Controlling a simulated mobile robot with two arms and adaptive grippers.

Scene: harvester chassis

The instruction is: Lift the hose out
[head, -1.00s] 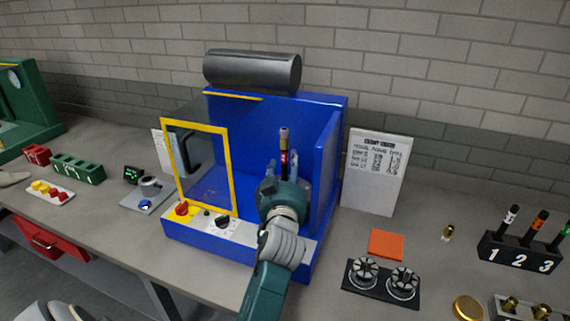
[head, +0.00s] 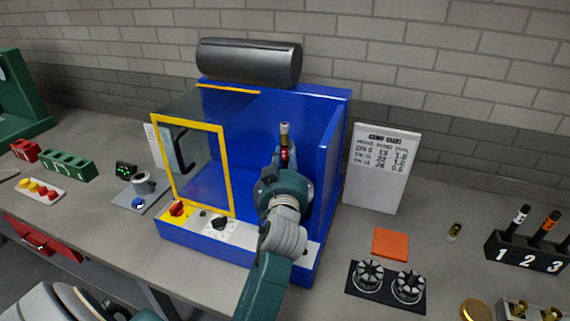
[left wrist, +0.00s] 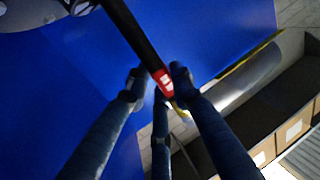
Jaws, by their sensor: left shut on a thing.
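A black hose (left wrist: 128,28) with a red band (left wrist: 165,82) runs between the fingers of my left gripper (left wrist: 158,82) in the left wrist view. The fingers are shut on it at the red band. In the head view the hose's brass end (head: 285,130) points up above my left gripper (head: 285,165). The gripper is in front of the open bay of the blue machine (head: 255,112). My gripper and arm hide the lower part of the hose in the head view. My right gripper does not show.
A clear yellow-framed door (head: 229,175) is at the bay's left, and a dark cylinder (head: 248,62) lies on top. A white chart (head: 381,170) stands to the right. An orange pad (head: 390,243) and a black mat with two collets (head: 360,295) lie on the bench.

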